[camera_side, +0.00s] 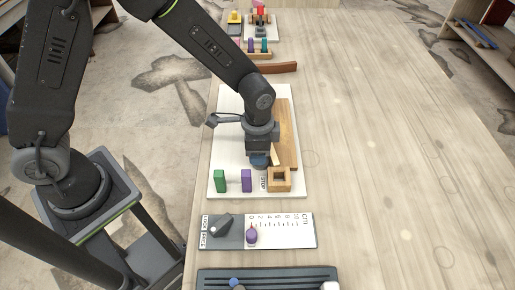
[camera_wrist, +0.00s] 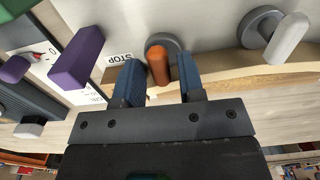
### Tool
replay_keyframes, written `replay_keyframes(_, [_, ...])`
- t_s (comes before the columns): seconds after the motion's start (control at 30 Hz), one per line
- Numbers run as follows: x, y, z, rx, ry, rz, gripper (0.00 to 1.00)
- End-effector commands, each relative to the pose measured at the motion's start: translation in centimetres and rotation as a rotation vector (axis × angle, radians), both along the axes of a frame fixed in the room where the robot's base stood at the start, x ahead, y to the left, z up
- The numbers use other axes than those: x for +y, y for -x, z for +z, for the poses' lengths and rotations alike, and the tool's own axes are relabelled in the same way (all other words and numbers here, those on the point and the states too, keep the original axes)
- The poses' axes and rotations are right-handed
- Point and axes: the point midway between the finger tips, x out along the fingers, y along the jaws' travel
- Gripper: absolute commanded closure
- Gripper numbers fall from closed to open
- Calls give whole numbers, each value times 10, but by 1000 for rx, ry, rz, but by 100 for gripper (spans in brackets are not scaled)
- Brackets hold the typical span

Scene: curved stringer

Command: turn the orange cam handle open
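In the wrist view the orange cam handle (camera_wrist: 157,73) stands out from a round grey disc (camera_wrist: 162,44) on the white board. My gripper (camera_wrist: 159,62) has its two blue fingers on either side of the handle, with a visible gap on each side, so it is open and not holding it. In the side view my gripper (camera_side: 260,161) points down low over the white board (camera_side: 227,133), beside the wooden strip (camera_side: 286,122). The orange handle is hidden there. A second cam with a pale grey handle (camera_wrist: 287,39) sits to the right in the wrist view.
A STOP label (camera_wrist: 120,58) lies left of the handle. A lock and scale panel (camera_side: 290,231) lies in front. The table's right side is clear.

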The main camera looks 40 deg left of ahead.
Motion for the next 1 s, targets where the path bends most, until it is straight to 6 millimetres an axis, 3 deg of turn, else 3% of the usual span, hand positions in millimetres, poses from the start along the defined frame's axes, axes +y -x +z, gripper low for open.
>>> replay_keyframes(0.37, [0,0,0,0,0,0,100])
replay_keyframes(0.67, [0,0,1,0,0,23,100])
replay_keyframes(1.0, [0,0,1,0,0,218,100])
